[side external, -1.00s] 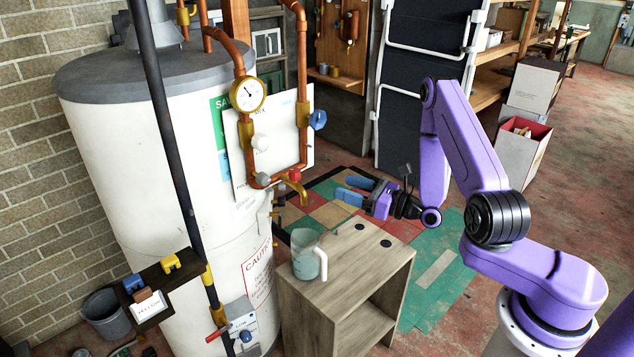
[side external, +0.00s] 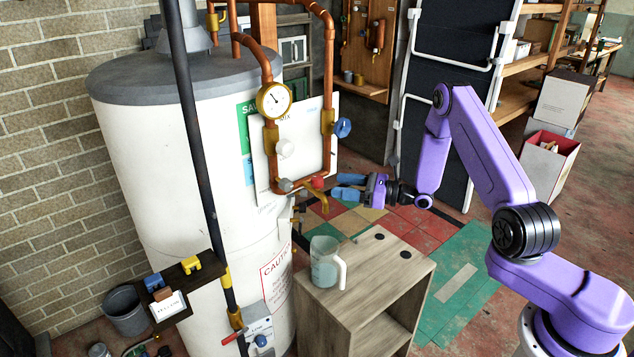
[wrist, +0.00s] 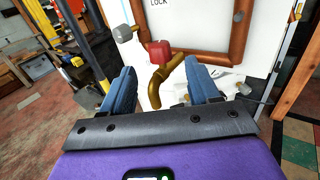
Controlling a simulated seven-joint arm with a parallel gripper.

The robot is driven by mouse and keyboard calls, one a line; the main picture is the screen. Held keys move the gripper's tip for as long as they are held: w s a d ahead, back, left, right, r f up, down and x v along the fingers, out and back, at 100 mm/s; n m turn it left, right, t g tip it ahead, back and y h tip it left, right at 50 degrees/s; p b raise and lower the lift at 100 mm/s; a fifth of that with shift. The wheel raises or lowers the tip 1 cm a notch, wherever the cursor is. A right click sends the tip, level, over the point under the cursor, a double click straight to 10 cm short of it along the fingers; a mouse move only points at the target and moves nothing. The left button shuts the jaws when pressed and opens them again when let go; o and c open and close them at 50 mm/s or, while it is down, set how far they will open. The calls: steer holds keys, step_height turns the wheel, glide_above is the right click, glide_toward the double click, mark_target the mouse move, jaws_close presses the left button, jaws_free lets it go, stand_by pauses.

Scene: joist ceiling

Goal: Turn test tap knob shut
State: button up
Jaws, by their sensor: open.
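The red tap knob (side external: 318,183) sits on a brass tap (side external: 320,199) at the bottom of the copper pipe loop on the heater's front. My gripper (side external: 338,187) is open just to the right of the knob, with its blue fingers pointing at the tap. In the wrist view the red knob (wrist: 159,53) and the curved brass spout (wrist: 160,85) show between and beyond my two fingers (wrist: 160,75). Nothing is held. I cannot tell whether a finger touches the spout.
A clear jug (side external: 325,264) stands on a wooden cabinet (side external: 395,270) below the tap. A dark pole (side external: 190,110) stands before the white heater (side external: 150,180).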

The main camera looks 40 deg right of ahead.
mark_target(317, 181)
steer(key=x, duration=0.7)
steer(key=shift+w+a, duration=0.2)
steer(key=shift+w, duration=0.05)
